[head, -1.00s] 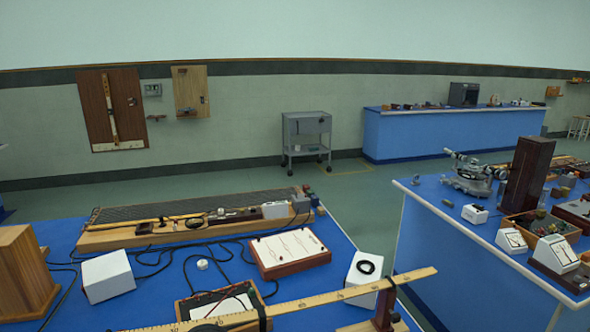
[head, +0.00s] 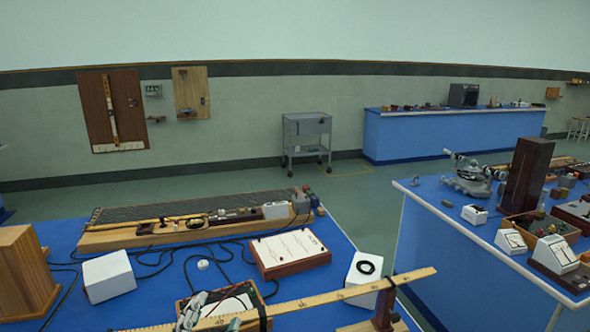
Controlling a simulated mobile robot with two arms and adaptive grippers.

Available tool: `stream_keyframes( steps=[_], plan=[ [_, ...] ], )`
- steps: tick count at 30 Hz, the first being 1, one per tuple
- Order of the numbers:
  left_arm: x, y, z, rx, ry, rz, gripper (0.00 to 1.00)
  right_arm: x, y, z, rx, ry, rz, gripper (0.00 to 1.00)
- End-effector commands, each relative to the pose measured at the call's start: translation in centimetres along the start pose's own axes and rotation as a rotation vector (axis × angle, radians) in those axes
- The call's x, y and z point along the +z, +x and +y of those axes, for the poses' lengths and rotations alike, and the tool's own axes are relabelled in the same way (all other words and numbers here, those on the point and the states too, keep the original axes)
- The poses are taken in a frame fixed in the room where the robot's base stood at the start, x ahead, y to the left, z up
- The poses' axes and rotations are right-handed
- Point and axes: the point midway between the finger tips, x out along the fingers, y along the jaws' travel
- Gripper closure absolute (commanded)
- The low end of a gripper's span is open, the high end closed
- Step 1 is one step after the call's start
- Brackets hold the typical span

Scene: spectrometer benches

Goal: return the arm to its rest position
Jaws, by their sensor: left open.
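My left gripper (head: 212,316) shows at the bottom edge of the head view, left of centre. Only its grey fingertips show; they are apart, with nothing seen between them. They are over or beside the wooden metre rule (head: 330,293) and the open wooden box (head: 262,310) on the near blue bench; I cannot tell whether they touch. The rest of the left arm is out of frame. My right gripper is not in view.
The near blue bench (head: 62,233) is crowded. It holds a long wire-board apparatus (head: 150,238), a white-topped panel (head: 290,250), white blocks (head: 108,276) and loose black cables. A second blue bench (head: 440,250) stands at right, with green floor (head: 365,220) between.

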Motion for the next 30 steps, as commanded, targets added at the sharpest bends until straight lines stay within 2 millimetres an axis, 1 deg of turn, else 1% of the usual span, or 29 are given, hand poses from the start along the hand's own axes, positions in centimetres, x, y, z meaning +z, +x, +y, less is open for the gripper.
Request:
stream_keyframes(
  steps=[1, 2, 3, 5, 6, 8, 9, 11, 12, 14, 15, 20, 21, 26, 30],
  plan=[
    [3.6, -1.3, 0.8, 0.034, -0.078, -0.151, 0.40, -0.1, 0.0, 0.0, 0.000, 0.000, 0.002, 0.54],
    [5.6, -2.2, 1.4, 0.056, -0.122, -0.242, 0.40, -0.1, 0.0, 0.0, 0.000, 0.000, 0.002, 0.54],
    [8.2, -3.6, 2.3, 0.089, -0.178, -0.360, 0.40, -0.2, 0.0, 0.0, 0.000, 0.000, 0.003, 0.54],
    [11.5, -6.2, 3.8, 0.140, -0.254, -0.528, 0.40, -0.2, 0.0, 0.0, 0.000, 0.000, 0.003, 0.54],
    [13.2, -8.1, 4.8, 0.176, -0.299, -0.628, 0.40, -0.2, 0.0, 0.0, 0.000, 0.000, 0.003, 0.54],
    [15.2, -10.9, 6.2, 0.227, -0.354, -0.761, 0.40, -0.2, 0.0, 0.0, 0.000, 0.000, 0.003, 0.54],
    [16.2, -12.6, 7.1, 0.258, -0.386, -0.838, 0.40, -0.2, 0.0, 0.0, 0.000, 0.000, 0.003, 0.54],
    [17.2, -15.1, 8.2, 0.305, -0.426, -0.941, 0.40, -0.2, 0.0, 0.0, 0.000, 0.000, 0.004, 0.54],
    [17.8, -16.7, 8.9, 0.334, -0.450, -1.002, 0.40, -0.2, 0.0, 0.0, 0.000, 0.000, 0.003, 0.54],
    [18.3, -19.0, 9.8, 0.376, -0.481, -1.088, 0.40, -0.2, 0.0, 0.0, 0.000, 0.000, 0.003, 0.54],
    [18.6, -20.5, 10.3, 0.403, -0.501, -1.141, 0.40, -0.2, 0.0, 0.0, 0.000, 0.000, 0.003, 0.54],
    [18.8, -26.0, 12.0, 0.510, -0.565, -1.331, 0.40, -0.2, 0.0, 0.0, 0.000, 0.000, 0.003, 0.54],
    [18.7, -27.4, 12.3, 0.538, -0.580, -1.377, 0.40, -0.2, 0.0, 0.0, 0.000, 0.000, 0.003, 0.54],
    [22.3, -26.9, 15.7, 0.547, -0.572, -1.390, 0.40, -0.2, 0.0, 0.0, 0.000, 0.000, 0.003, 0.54],
    [25.6, -27.2, 18.8, 0.557, -0.568, -1.404, 0.40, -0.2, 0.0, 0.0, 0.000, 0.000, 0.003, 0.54]
  ],
)
